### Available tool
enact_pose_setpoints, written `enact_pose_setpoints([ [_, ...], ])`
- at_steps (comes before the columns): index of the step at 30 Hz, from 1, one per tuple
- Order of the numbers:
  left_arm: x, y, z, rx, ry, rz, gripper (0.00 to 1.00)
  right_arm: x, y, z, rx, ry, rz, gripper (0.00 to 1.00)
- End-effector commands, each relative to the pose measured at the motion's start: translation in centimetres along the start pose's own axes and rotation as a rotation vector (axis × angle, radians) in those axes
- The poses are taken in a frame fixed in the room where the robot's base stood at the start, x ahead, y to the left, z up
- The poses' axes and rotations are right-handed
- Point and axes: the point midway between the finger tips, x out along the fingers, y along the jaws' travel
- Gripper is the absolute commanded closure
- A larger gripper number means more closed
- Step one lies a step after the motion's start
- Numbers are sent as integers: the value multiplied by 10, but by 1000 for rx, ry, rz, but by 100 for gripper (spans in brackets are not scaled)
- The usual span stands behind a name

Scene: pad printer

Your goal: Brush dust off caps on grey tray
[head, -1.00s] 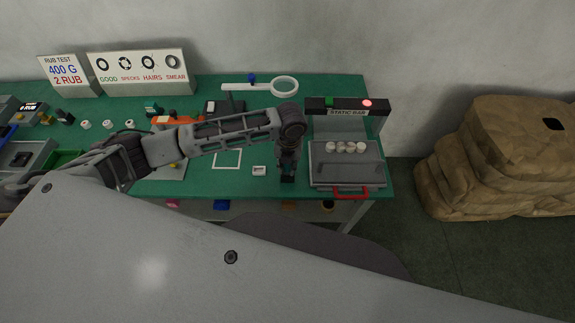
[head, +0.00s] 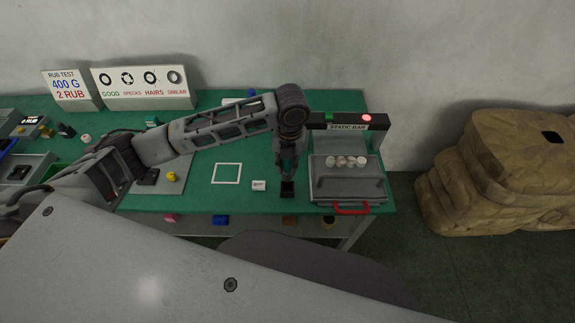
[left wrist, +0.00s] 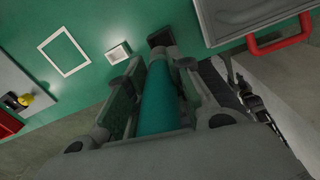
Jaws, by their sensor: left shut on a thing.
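Several white caps (head: 346,161) stand in a row on the grey tray (head: 330,196) at the right end of the green table. The tray has a red handle (head: 350,209) at its front. My left gripper (head: 288,165) is left of the tray, pointing down, shut on a teal handle that fills the space between the fingers in the left wrist view (left wrist: 157,100). A dark block-like end (head: 288,190), likely the brush head, shows below the fingers; whether it touches the table I cannot tell. My right gripper is not in view.
A static bar (head: 347,121) with a red light spans behind the tray. A small white block (head: 258,185) and a white square outline (head: 227,173) lie left of the gripper. Sign boards (head: 140,88) stand at the back. A brown rocky lump (head: 510,170) is right of the table.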

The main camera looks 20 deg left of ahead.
Motion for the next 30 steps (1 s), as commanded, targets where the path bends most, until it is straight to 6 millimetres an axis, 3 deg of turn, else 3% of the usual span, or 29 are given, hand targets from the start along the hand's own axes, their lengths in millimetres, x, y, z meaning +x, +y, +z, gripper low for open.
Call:
enact_pose_setpoints([
  [14,0,0,0,0,0,0,100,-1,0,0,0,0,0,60],
  [30,2,7,-14,-13,1,0,100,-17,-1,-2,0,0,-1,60],
])
